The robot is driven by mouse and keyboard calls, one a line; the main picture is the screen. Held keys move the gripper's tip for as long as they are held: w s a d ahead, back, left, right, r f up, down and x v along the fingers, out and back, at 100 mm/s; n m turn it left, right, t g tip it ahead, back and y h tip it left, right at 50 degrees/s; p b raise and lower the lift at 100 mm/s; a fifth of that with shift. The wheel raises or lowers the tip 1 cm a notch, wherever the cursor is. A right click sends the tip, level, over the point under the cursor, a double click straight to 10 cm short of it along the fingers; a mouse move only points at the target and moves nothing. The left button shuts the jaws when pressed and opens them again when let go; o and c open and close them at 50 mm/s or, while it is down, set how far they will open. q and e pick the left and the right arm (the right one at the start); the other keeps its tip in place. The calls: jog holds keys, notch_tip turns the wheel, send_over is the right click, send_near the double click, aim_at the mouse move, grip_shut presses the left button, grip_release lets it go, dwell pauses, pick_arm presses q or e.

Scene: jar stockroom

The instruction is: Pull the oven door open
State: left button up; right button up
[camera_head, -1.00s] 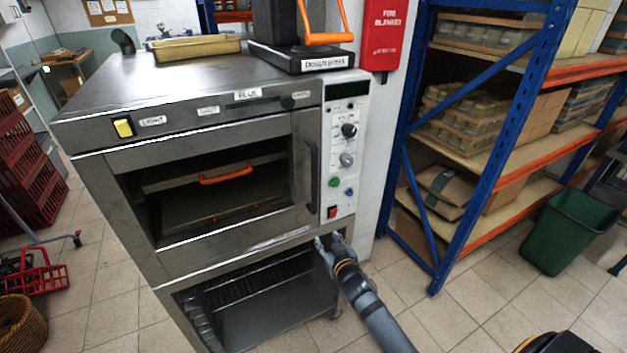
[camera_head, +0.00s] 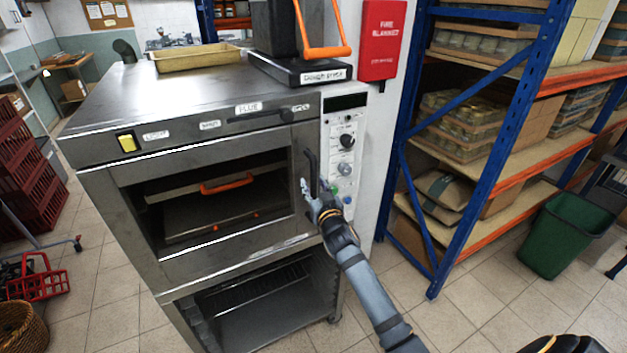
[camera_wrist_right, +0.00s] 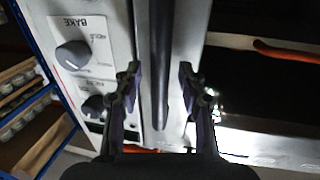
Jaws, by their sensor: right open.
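The steel oven (camera_head: 180,165) stands at centre left in the head view. Its door (camera_head: 135,172) has a wide window and looks closed. The door's black vertical handle (camera_head: 309,160) is at the door's right edge, and it also shows in the wrist view (camera_wrist_right: 161,40). My right gripper (camera_head: 317,190) is at the handle's lower part, partly covering it. In the wrist view the open fingers (camera_wrist_right: 159,70) stand on either side of the handle's lower end, with gaps visible on both sides. My left gripper is not in view.
A control panel with knobs (camera_head: 346,141) is right of the handle. A dough press (camera_head: 300,70) and a tan tray (camera_head: 197,57) sit on top of the oven. Blue shelving (camera_head: 470,140) and a green bin (camera_head: 562,235) stand to the right. Tiled floor in front is clear.

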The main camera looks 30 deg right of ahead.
jog(key=shift+w, duration=0.4)
grip_shut()
jog(key=shift+d, duration=0.1)
dwell(0.5)
